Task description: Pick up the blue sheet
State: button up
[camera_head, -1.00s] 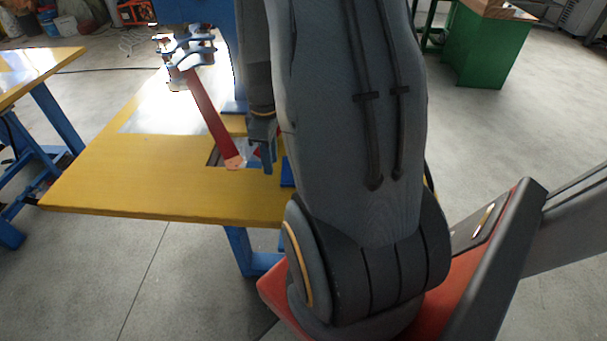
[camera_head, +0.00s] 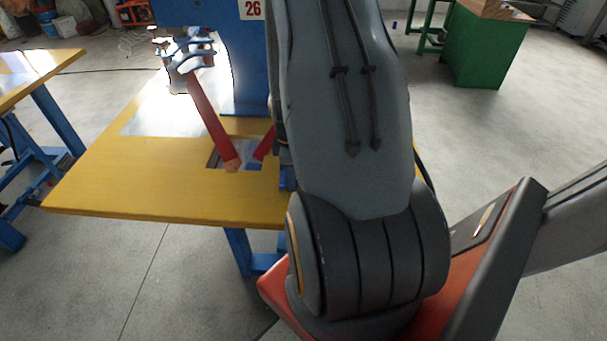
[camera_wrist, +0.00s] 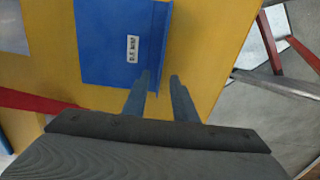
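The blue sheet (camera_wrist: 105,45) lies on the yellow tabletop in the wrist view, a flat blue piece with a small white label. In the head view it is mostly hidden behind my arm; I cannot clearly separate it from other blue parts there. The fingertips are near the lower right edge of the sheet, the left finger overlapping that edge in the picture. I cannot tell whether they touch it. The gripper is hidden behind my arm in the head view.
The yellow table (camera_head: 130,185) bears a blue machine (camera_head: 238,60) marked 26, red bars (camera_head: 212,122) and a bright metal plate (camera_head: 150,115). A second yellow table (camera_head: 40,62) stands at the left. A green cabinet (camera_head: 487,50) is at the back right. The floor between is open.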

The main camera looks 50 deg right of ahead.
jog(key=shift+f, duration=0.8)
grip_shut()
jog(key=shift+r, duration=0.2)
